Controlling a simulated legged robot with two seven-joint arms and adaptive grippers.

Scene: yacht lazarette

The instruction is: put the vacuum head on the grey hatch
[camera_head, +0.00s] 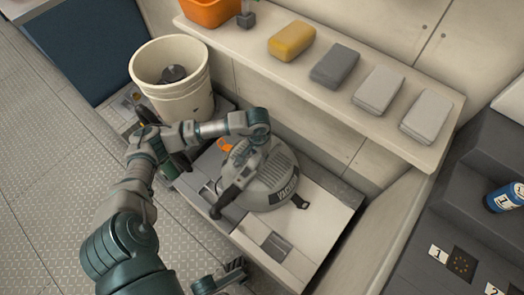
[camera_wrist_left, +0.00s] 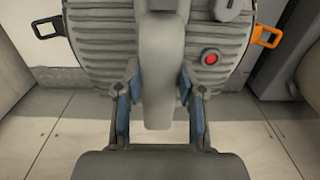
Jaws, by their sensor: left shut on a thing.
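The vacuum head (camera_head: 272,183) is a grey ribbed dome marked VACUUM, with an orange latch, a dark latch and a black nozzle. It is over a low pale locker top in the head view. My left gripper (camera_wrist_left: 160,105) is shut on its grey handle in the wrist view, where the ribbed body (camera_wrist_left: 105,45) and a red button fill the top. In the head view the wrist hides the fingers. A grey panel, apparently the hatch (camera_head: 233,217), shows beside and partly under the vacuum head. I cannot tell whether the two touch.
A cream bucket (camera_head: 172,80) stands behind my left arm. A shelf (camera_head: 400,140) holds a yellow block (camera_head: 291,41), several grey blocks and an orange bin (camera_head: 208,10). Dark steps with a blue can (camera_head: 506,197) are at the right. The locker top's right part is clear.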

